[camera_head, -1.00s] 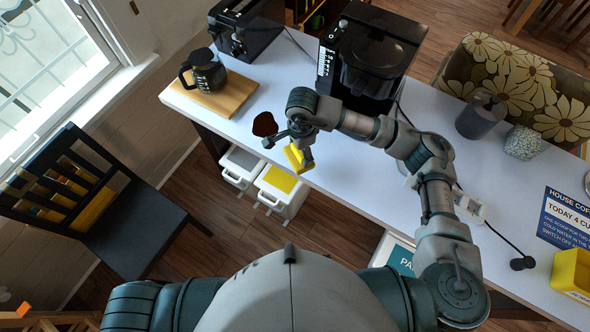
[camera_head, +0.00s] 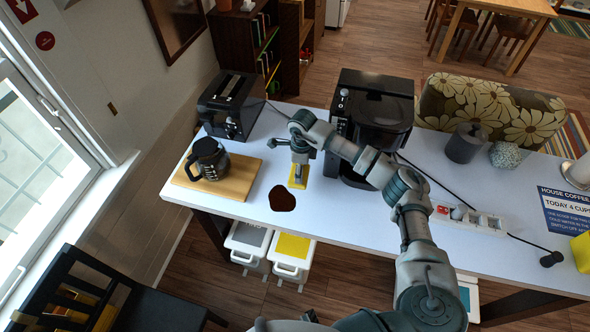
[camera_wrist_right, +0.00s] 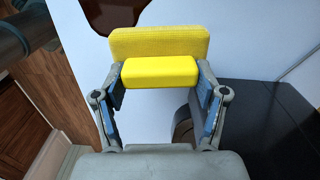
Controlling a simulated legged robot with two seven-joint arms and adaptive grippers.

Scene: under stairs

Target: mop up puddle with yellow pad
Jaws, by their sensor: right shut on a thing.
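The puddle (camera_head: 282,198) is a dark brown patch on the white counter, near its front edge. The yellow pad (camera_head: 298,176) is in my right gripper (camera_head: 300,160), at the puddle's far right side and apart from it in the head view. In the right wrist view, the gripper (camera_wrist_right: 160,88) is shut on the yellow pad's block (camera_wrist_right: 160,71), with the wider pad face (camera_wrist_right: 160,42) beyond it. Part of the brown puddle (camera_wrist_right: 110,12) shows past the pad. I cannot tell whether the pad touches the counter. My left gripper is not in view.
A coffee pot (camera_head: 208,160) stands on a wooden board (camera_head: 240,172) left of the puddle. A black toaster (camera_head: 232,103) and black coffee machine (camera_head: 371,115) stand behind. White bins with grey (camera_head: 249,238) and yellow (camera_head: 292,246) tops sit below the counter front.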

